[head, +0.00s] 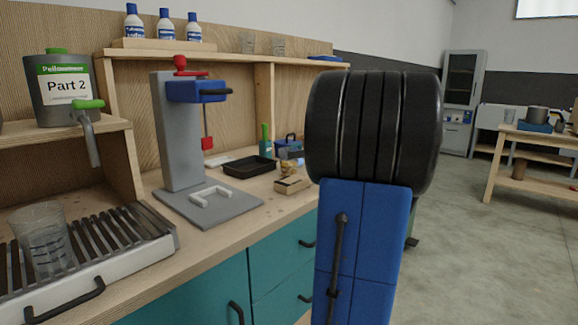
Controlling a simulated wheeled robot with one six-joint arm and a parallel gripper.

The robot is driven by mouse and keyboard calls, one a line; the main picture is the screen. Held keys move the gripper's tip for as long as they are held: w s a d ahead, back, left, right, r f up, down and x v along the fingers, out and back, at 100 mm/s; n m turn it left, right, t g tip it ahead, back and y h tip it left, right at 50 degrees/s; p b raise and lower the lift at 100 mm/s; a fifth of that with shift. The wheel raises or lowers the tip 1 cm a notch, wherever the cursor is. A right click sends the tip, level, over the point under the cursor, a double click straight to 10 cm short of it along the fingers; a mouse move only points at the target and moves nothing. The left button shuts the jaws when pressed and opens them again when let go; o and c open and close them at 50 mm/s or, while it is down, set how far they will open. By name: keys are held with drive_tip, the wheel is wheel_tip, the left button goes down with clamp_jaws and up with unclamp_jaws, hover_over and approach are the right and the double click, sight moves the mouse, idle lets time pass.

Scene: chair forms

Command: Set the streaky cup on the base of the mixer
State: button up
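A clear, streaky-looking cup (44,242) stands upright on the slatted grate at the lower left. The mixer (176,130) is a grey column with a blue head and red parts, standing on the wooden bench. Its flat grey base (222,212) bears a white U-shaped bracket (212,193) and holds no cup. A red-tipped rod hangs from the head above the base.
A black tray (249,166) and small items lie behind the mixer base. Bottles (165,27) and two clear cups stand on the upper shelf. Floor is free at right.

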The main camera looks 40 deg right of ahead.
sight(289, 163)
drive_tip(key=shift+x, duration=2.85)
drive_tip(key=shift+a+r, duration=0.15)
drive_tip(key=shift+a, duration=0.05)
drive_tip(key=c, duration=0.9)
